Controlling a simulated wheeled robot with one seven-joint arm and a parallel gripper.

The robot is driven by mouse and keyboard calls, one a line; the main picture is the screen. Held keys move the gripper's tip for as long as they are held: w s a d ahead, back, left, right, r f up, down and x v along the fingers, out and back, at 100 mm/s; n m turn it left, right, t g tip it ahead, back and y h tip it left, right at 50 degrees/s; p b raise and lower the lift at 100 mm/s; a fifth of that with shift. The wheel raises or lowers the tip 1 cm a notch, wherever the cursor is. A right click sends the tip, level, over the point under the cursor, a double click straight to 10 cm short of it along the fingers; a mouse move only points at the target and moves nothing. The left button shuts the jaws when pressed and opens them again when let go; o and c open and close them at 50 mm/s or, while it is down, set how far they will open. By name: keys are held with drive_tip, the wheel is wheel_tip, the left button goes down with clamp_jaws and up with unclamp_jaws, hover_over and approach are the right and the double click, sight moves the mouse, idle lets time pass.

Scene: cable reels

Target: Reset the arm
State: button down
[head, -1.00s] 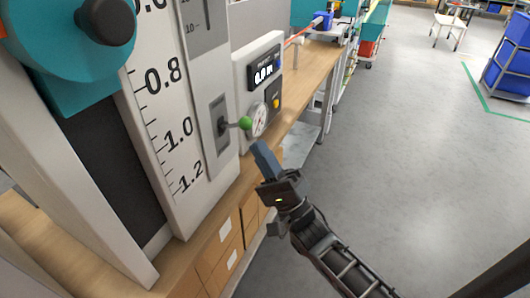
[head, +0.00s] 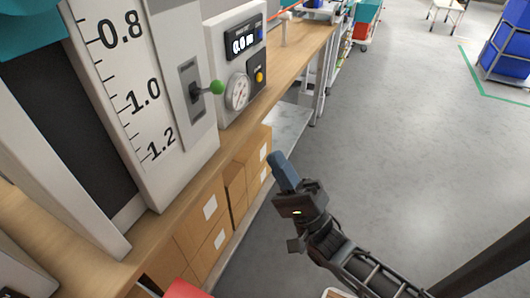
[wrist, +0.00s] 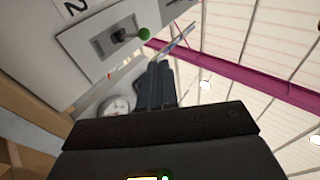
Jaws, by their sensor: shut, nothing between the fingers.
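My gripper (head: 281,160) is in the head view, right of the wooden bench and over the open floor. Its blue-grey fingers are together and hold nothing. In the wrist view my gripper (wrist: 155,72) also shows with its fingers side by side. The green-knobbed lever (head: 216,87) on the machine panel is left of and above the gripper, apart from it. The lever (wrist: 143,34) also shows near the top of the wrist view.
A wooden bench (head: 285,62) carries the machine with its digital display (head: 241,43), round dial (head: 237,92) and scale board. Cardboard boxes (head: 209,208) sit under the bench. Grey floor (head: 410,110) to the right is clear. Blue bins (head: 508,48) stand at the far right.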

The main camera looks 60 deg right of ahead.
drive_tip(key=shift+s+f, duration=0.35)
drive_tip(key=shift+s, duration=0.3)
drive_tip(key=shift+a, duration=0.1)
drive_tip(key=s+a+f+n+g+y, duration=0.1)
drive_tip(key=s+a+n+g+y, duration=0.5)
drive_tip(key=s+a+n+g, duration=0.6)
drive_tip(key=s+a+n, duration=0.2)
drive_tip(key=n, duration=0.8)
drive_tip(key=shift+a+f+n, duration=0.2)
drive_tip(key=shift+f+n, duration=0.05)
drive_tip(key=shift+n, duration=0.15)
